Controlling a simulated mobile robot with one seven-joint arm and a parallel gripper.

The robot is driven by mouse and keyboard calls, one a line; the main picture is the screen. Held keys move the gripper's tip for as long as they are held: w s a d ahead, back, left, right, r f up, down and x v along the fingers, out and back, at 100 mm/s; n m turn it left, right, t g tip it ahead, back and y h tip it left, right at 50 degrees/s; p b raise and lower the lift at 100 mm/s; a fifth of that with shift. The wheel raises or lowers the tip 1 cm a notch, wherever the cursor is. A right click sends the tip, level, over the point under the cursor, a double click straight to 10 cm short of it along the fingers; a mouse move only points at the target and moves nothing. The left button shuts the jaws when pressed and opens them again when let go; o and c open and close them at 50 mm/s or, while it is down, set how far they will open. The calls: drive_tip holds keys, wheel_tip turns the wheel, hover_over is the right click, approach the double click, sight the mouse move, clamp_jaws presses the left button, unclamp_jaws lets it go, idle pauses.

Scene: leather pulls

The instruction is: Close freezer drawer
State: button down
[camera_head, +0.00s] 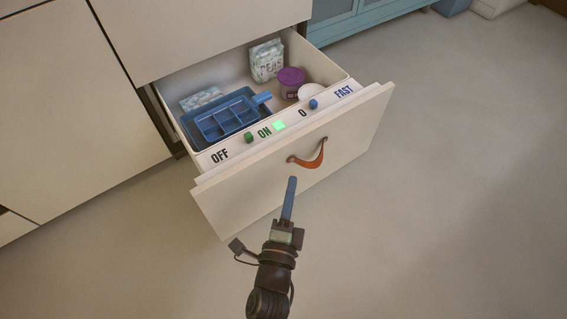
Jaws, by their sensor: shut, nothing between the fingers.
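The freezer drawer (245,195) is pulled well out of the pale cabinet, and its inside shows. A brown leather pull (309,159) hangs in a curve on its front panel. My gripper (291,181) is shut and empty, in front of the drawer front, a little below and left of the leather pull in the picture. Whether the fingertips touch the panel I cannot tell. The drawer's top strip carries OFF, ON, 0 and FAST labels, a green knob (249,138), a lit green square (279,126) and a blue knob (313,104).
Inside the drawer are a blue tray (220,117), a pea bag (267,61), a purple-lidded tub (291,83) and a white round item (311,92). Pale cabinet fronts (70,110) stand left. A teal cabinet (360,22) stands behind. The floor right is clear.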

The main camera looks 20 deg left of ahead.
sight(286, 146)
drive_tip(key=w+a, duration=0.1)
drive_tip(key=w, duration=0.1)
drive_tip(key=w+a, duration=0.2)
drive_tip(key=w, duration=0.1)
drive_tip(key=shift+w+r, duration=0.1)
drive_tip(key=shift+w, duration=0.25)
drive_tip(key=shift+w+a, duration=0.25)
drive_tip(key=shift+a, duration=0.15)
drive_tip(key=shift+a, duration=0.1)
